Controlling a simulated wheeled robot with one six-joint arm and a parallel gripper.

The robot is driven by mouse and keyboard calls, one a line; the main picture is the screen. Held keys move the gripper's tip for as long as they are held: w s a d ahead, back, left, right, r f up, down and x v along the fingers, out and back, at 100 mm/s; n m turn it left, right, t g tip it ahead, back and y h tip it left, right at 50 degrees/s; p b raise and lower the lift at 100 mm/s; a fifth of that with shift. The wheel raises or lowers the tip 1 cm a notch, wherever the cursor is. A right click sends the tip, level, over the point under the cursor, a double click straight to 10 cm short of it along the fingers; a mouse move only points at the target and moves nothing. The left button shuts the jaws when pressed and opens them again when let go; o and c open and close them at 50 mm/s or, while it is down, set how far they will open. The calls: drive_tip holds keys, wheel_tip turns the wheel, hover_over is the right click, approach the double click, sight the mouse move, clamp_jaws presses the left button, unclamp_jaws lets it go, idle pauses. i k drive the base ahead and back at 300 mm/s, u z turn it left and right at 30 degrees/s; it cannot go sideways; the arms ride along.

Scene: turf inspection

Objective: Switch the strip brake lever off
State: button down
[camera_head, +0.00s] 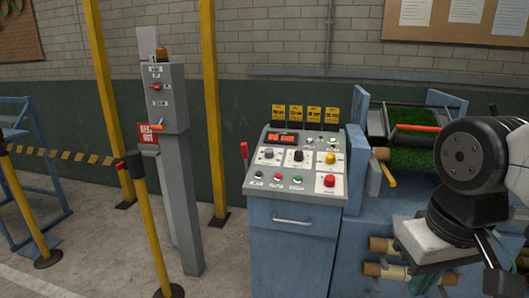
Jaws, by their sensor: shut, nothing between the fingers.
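No label I can read names the strip brake lever. An orange-red bar handle (417,128) lies across the machine near the green turf (408,158). A small red switch (155,86) sits on the grey post box (163,105) at left. I cannot tell which of these is the strip brake lever. My arm is at the right edge, right of the console and apart from it. My gripper's fingers do not show.
The console carries a red display (282,138), several knobs, a yellow button (330,158) and a large red button (329,180). Yellow poles (211,100) and a yellow post (146,220) stand at left.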

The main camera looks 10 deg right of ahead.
sight(244, 144)
drive_tip(key=z, duration=0.05)
drive_tip(key=i, duration=1)
drive_tip(key=u, duration=0.55)
